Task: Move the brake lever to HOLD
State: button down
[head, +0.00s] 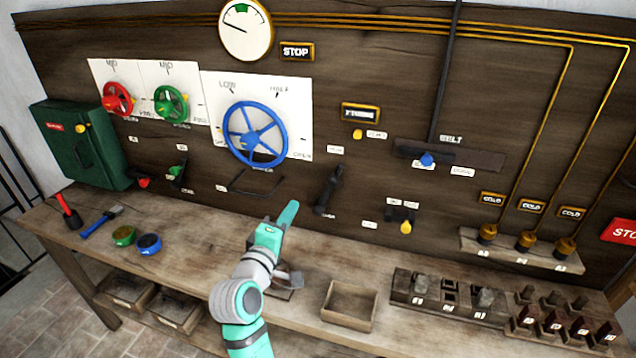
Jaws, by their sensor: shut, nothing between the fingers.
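A dark lever (328,190) stands on the wall panel right of the big blue handwheel, with small tags above and below it. It looks like the brake lever, but the tags are too small to read, so I cannot tell which end is HOLD. The lever is tilted slightly, its top leaning right. My gripper (288,213) is shut and empty, above the bench and left of the lever in the picture. It appears apart from the lever.
A dark bar handle (254,184) sticks out below the blue handwheel (254,134). A yellow-knobbed lever (405,227) is to the right. On the bench (220,221) are a wooden tray (348,318), a dark block rack (447,312), and tools and tins at left.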

jog(key=shift+w+a+r, duration=0.1)
jog(key=shift+w+r, duration=0.4)
jog(key=shift+r, duration=0.3)
jog(key=w+d, duration=0.7)
jog(key=w, duration=0.1)
jog(key=shift+w+f, duration=0.4)
jog(key=shift+d, duration=0.1)
